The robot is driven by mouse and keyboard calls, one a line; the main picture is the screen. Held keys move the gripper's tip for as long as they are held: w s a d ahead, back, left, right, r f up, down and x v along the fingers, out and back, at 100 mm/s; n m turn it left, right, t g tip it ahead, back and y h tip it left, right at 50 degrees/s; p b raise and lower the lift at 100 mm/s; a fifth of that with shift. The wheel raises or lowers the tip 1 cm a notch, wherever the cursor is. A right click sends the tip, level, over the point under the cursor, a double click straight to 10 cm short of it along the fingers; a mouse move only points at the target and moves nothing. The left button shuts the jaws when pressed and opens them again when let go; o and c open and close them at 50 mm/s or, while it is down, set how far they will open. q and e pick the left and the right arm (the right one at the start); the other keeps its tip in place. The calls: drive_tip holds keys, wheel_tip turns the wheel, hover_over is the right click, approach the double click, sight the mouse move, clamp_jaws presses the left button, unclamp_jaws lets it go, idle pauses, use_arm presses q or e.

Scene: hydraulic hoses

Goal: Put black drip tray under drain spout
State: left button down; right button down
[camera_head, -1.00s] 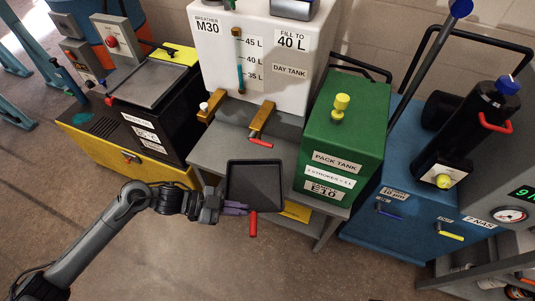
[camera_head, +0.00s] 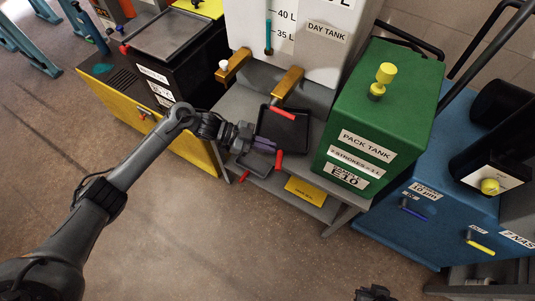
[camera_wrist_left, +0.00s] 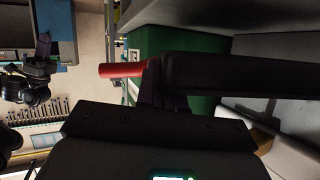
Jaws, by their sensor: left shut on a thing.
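The black drip tray (camera_head: 288,132), a shallow square pan with a red handle (camera_head: 279,160), is held by my left gripper (camera_head: 262,146) at its left near side. It looks roughly level above the grey stand. I cannot tell the height gap. In the left wrist view the tray (camera_wrist_left: 235,75) shows edge-on as a dark slab, with its red handle (camera_wrist_left: 120,70). A dark part at the bottom edge may be my right gripper (camera_head: 375,293).
The green pack tank (camera_head: 378,115) stands close right of the tray. The white day tank (camera_head: 300,45) is behind. A yellow-black unit (camera_head: 150,90) stands left.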

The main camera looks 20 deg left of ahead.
sight(267, 157)
use_arm(q)
drive_tip(key=shift+w+f, duration=0.25)
drive_tip(key=shift+w, duration=0.1)
drive_tip(key=shift+f+b, duration=1.25)
drive_tip(key=shift+f, duration=0.75)
drive_tip(key=shift+a+f, duration=0.1)
drive_tip(key=shift+f, duration=0.1)
drive_tip(key=c, duration=1.3)
unclamp_jaws()
drive_tip(key=shift+o, duration=0.2)
drive_tip(key=shift+r, duration=0.15)
